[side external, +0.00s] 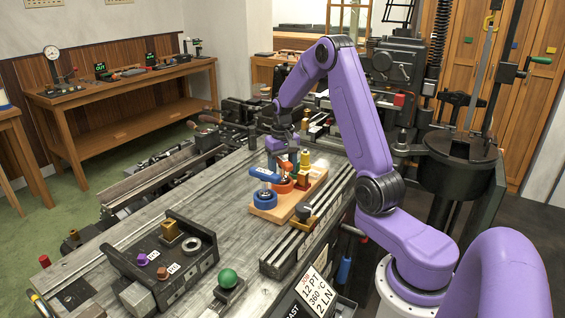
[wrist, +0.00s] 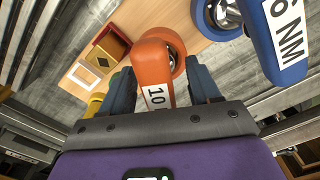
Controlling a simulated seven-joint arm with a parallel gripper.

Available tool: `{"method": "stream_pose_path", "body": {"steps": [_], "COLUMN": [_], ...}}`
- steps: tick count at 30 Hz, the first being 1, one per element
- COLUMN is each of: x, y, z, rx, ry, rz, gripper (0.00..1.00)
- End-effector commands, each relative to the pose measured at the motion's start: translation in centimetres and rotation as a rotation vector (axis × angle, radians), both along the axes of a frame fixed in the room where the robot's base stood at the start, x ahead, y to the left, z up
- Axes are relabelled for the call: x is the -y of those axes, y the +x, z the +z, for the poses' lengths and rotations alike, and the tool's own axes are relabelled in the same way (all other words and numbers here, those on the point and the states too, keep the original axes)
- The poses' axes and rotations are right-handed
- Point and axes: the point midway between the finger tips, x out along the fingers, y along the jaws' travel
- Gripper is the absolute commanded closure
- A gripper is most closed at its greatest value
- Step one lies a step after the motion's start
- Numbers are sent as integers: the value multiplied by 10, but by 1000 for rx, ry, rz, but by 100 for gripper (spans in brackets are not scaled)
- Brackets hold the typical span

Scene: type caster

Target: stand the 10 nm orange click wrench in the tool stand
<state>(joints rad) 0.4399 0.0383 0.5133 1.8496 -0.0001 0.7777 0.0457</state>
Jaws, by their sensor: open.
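The orange click wrench (wrist: 153,70) has a white label reading "10" and lies between the fingers of my open gripper (wrist: 160,78) in the wrist view. Its far end meets an orange ring with bright metal inside (wrist: 170,38); whether it is seated there I cannot tell. In the side view the orange wrench (side external: 276,145) shows beside my gripper (side external: 284,150), above an orange ring (side external: 283,186) on the wooden board of the stand (side external: 293,206). A blue wrench (side external: 264,175) labelled "6 NM" (wrist: 285,35) is at a blue ring (side external: 264,198), left of the orange one.
A yellow and red holder (wrist: 108,45) stands on the board beside the orange ring. A dark rail (side external: 290,250) runs along the bench front of the board. A black fixture (side external: 160,260) and a green ball (side external: 228,278) are at the front left. The grey bench between is clear.

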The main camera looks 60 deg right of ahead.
Motion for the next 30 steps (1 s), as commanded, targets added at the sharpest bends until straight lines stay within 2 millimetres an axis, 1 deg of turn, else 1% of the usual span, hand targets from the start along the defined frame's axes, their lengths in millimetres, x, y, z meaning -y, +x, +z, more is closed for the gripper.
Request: {"method": "stream_pose_path", "body": {"steps": [5,8,21,27,30], "x": [0,0,1,1,0], "y": [1,1,1,1,0], "z": [14,32,125,157,167], "rx": [3,5,6,4,3], "ry": [-2,-3,-4,-3,-2], "rz": [0,0,-1,0,0], "gripper": [38,38,38,38,38]}}
